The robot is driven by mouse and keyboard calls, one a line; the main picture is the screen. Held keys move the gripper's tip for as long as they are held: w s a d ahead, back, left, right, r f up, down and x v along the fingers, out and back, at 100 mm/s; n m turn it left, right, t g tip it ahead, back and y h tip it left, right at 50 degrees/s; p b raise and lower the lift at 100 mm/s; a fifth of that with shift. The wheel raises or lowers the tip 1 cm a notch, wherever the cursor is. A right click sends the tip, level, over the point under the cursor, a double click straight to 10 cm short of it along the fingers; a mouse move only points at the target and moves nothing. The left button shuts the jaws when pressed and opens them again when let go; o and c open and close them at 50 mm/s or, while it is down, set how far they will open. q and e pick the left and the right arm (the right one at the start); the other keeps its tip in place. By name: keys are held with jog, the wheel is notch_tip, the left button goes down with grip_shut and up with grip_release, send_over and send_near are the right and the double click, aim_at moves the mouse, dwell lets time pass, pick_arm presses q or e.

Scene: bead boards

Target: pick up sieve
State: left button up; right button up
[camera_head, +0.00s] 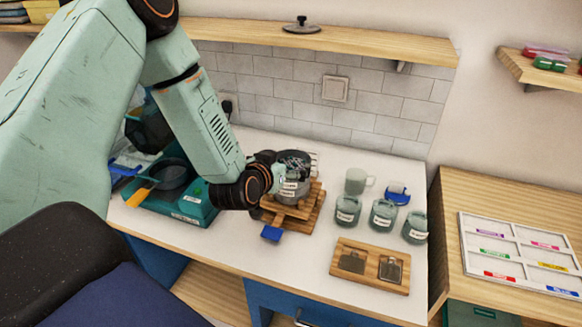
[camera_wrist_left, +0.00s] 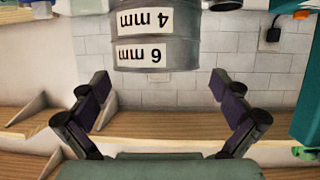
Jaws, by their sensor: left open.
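A grey round sieve stack (camera_head: 289,189) with white labels stands on a stepped wooden stand (camera_head: 313,217) on the white counter. In the left wrist view the sieve stack (camera_wrist_left: 155,52) appears upside down, with labels reading 4 mm and 6 mm. My left gripper (camera_head: 296,164) is at the stack in the head view and partly hides it. In the wrist view the left gripper (camera_wrist_left: 160,88) is open, its fingers apart and the stack ahead between their lines. I cannot tell whether a finger touches it. My right gripper is not in view.
Several labelled jars (camera_head: 383,215), a pale mug (camera_head: 357,181) and a wooden tray (camera_head: 343,281) stand to the right. A green scale (camera_head: 187,205) with a dark pan is left. A shelf (camera_head: 370,42) hangs above. A sorting board (camera_head: 520,253) lies on the right-hand table.

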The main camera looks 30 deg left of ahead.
aim_at(299, 157)
pick_arm(q)
jog(key=x, duration=0.4)
jog(key=shift+d+f, duration=0.25)
jog(key=shift+d, duration=0.05)
jog(key=shift+w+d, duration=0.1)
jog(key=shift+w, duration=0.05)
jog(key=shift+s+r, duration=0.15)
jog(key=shift+s, duration=0.1)
jog(key=shift+a, duration=0.25)
jog(key=shift+w, duration=0.2)
jog(key=c, duration=0.3)
jog(key=shift+w+d, duration=0.1)
jog(key=shift+d, duration=0.1)
jog(key=shift+c, duration=2.4)
jog(key=shift+a, duration=0.1)
jog(key=shift+a, duration=0.1)
